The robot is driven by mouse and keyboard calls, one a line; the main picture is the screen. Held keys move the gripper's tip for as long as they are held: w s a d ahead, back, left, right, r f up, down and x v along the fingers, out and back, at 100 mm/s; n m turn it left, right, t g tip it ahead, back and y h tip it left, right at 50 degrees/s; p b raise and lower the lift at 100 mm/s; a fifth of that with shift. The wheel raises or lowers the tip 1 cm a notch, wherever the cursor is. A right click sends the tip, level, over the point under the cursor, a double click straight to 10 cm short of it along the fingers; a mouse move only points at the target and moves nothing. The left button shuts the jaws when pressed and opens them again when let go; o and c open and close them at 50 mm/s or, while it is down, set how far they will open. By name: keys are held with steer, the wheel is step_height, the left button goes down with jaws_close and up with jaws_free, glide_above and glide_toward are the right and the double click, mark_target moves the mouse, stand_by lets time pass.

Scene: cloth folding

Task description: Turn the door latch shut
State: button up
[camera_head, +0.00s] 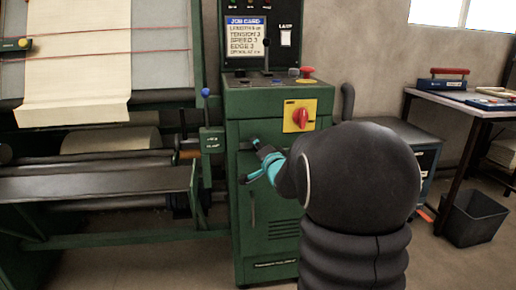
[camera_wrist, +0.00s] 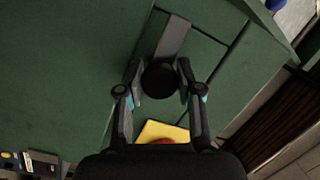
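The green cabinet (camera_head: 263,215) stands at the centre of the head view, with its door on the front. In the wrist view the latch shows as a round black knob (camera_wrist: 159,80) with a grey bar (camera_wrist: 173,36) running from it across the door seam. In the head view a dark part of the latch (camera_head: 246,145) shows just left of my gripper (camera_head: 262,164). In the wrist view my gripper (camera_wrist: 159,72) has its two fingers spread on either side of the knob. Whether the fingertips touch the knob is hard to tell. My arm hides the cabinet's right front.
A yellow plate with a red rotary switch (camera_head: 300,116) is just above my gripper. A blue-knobbed lever (camera_head: 207,110) stands left of the cabinet. A workbench (camera_head: 470,103) and a dark bin (camera_head: 473,217) are at right.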

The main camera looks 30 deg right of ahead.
jaws_close()
steer(key=shift+n, duration=0.3)
steer(key=n+b, duration=0.1)
steer(key=n, duration=0.2)
steer(key=shift+n+g, duration=0.3)
steer(key=shift+g, duration=0.1)
steer(key=n+g+b, duration=0.1)
steer(key=n+b, duration=0.1)
steer(key=n, duration=0.2)
steer(key=shift+f+h, duration=0.15)
steer(key=shift+h, duration=0.15)
steer(key=n+h+b, duration=0.1)
steer(key=n+b, duration=0.3)
steer(key=shift+f+n+g+b, duration=0.1)
steer(key=shift+n+g+b, duration=0.2)
steer(key=shift+b, duration=0.1)
steer(key=n+b, duration=0.2)
steer(key=b, duration=0.1)
steer(key=shift+h, duration=0.4)
steer(key=shift+n+b, duration=0.4)
steer(key=shift+b, duration=0.2)
steer(key=shift+r, duration=0.25)
